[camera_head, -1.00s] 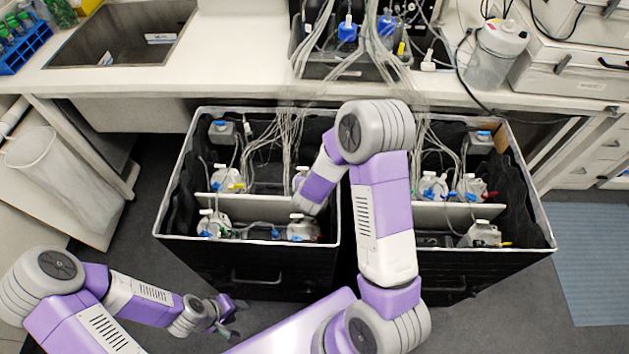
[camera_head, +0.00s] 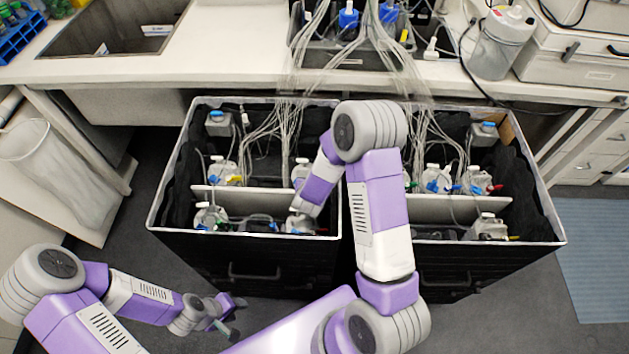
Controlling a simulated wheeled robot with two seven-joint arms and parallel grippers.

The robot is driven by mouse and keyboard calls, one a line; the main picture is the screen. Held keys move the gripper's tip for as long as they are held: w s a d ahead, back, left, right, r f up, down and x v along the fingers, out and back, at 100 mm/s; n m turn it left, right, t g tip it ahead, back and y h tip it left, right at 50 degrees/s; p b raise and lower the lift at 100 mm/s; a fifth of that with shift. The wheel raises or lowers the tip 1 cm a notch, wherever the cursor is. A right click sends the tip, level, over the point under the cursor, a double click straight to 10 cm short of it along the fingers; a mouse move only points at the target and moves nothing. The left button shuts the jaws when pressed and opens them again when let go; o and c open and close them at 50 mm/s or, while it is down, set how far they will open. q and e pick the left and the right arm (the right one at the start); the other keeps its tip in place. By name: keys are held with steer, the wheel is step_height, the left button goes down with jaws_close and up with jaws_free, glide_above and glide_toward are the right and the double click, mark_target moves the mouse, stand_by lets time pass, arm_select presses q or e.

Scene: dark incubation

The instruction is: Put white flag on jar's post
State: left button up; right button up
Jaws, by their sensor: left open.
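Several whitish jars with blue, red or yellow fittings stand in two black open crates. In the left crate, one jar (camera_head: 223,170) is in the back row, one jar (camera_head: 208,215) is at the front left, and one jar (camera_head: 299,223) is beside my right wrist. The right crate also holds jars, one (camera_head: 436,179) in the back row and one (camera_head: 487,228) at the front. I cannot make out a white flag or a jar's post. My left gripper (camera_head: 238,318) is open and empty, low in front of the left crate. My right arm reaches over the left crate; its fingers are hidden.
The left crate (camera_head: 165,192) and right crate (camera_head: 551,212) stand on the floor before a white bench (camera_head: 230,68). Tubes hang from the bench into both. A white bin (camera_head: 55,170) stands at the left.

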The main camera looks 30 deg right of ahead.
steer(key=shift+b, duration=0.65)
stand_by(0.8)
steer(key=shift+f+b, duration=0.9)
steer(key=shift+b, duration=0.05)
stand_by(0.4)
steer(key=shift+s+a+f+b, duration=0.15)
steer(key=shift+s+f+b, duration=0.2)
steer(key=shift+f, duration=0.15)
steer(key=o, duration=0.9)
steer(key=shift+w, duration=0.1)
steer(key=shift+o, duration=0.2)
steer(key=s+a+r+p, duration=0.1)
steer(key=s+r+p, duration=0.1)
steer(key=r+p, duration=0.2)
steer(key=s+a+r+p, duration=0.1)
steer(key=r+p, duration=0.3)
steer(key=r, duration=0.6)
steer(key=shift+s+a, duration=0.4)
steer(key=shift+a, duration=0.1)
